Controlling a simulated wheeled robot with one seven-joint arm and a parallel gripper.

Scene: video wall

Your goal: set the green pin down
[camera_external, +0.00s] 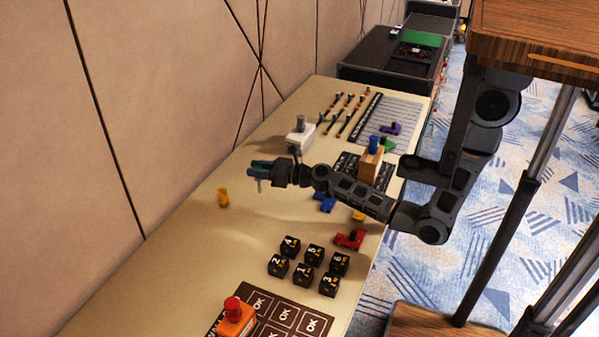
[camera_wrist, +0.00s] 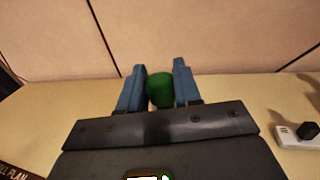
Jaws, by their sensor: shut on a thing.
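The green pin (camera_wrist: 160,90) sits between the two blue fingers of my gripper (camera_wrist: 159,88) in the wrist view, its rounded end showing. In the outside view my gripper (camera_external: 259,168) reaches over the left part of the beige table (camera_external: 185,225). It is shut on the pin and appears to be above the tabletop; the exact height is hard to tell. The pin is mostly hidden by the fingers in the outside view.
Several black numbered cubes (camera_external: 303,272) and a red toy car (camera_external: 349,239) lie nearer the front. Bare table surrounds the yellow piece.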

